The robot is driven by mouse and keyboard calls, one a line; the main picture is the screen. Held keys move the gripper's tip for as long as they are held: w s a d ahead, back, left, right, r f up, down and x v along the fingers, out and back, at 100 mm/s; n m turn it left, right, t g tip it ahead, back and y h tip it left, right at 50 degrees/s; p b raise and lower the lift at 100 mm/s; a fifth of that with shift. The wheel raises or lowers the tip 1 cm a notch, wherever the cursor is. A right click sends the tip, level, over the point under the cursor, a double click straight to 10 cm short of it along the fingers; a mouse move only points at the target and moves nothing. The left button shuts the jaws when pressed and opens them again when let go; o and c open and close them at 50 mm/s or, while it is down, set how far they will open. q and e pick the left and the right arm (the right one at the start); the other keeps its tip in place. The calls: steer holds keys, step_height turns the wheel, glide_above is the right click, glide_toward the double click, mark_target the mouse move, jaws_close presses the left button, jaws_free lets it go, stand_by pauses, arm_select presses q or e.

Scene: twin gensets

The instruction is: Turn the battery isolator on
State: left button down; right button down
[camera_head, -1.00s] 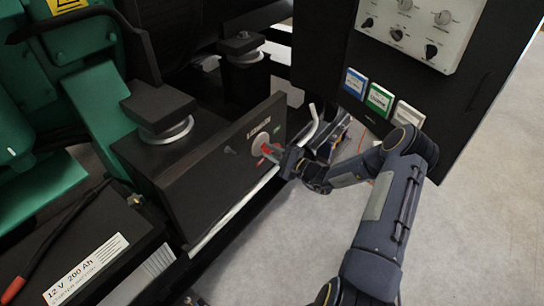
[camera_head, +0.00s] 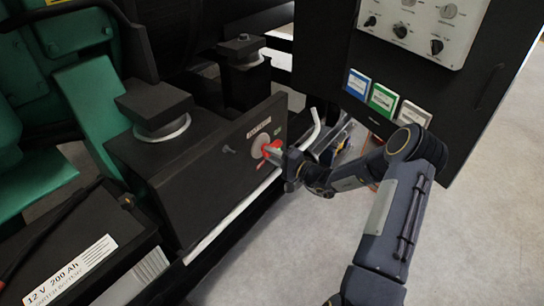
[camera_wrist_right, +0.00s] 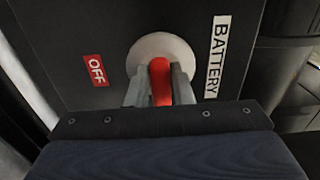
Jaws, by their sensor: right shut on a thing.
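The battery isolator is a red handle (camera_head: 270,149) on a pale round plate, set in the face of a black box. In the right wrist view the red handle (camera_wrist_right: 160,82) stands between the two grey fingers of my right gripper (camera_wrist_right: 159,90), which is shut on it. The pale disc (camera_wrist_right: 163,47) shows behind it. A red OFF label (camera_wrist_right: 95,70) is on the left and a white BATTERY label (camera_wrist_right: 217,55) on the right. In the head view my right gripper (camera_head: 280,155) reaches the handle from the right. My left gripper is not in view.
A black control panel (camera_head: 410,70) with knobs and several coloured labels hangs at upper right. A battery (camera_head: 85,240) marked 12 V 200 Ah sits at lower left. A pale bent rail (camera_head: 300,150) runs beside the box. Grey floor (camera_head: 300,250) is clear in front.

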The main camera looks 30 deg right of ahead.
steer(key=shift+f, duration=0.1)
steer(key=c, duration=1.3)
jaws_free()
steer(key=v, duration=0.7)
steer(key=shift+s+d+p, duration=0.15)
steer(key=shift+s+p, duration=0.15)
steer(key=shift+s, duration=0.05)
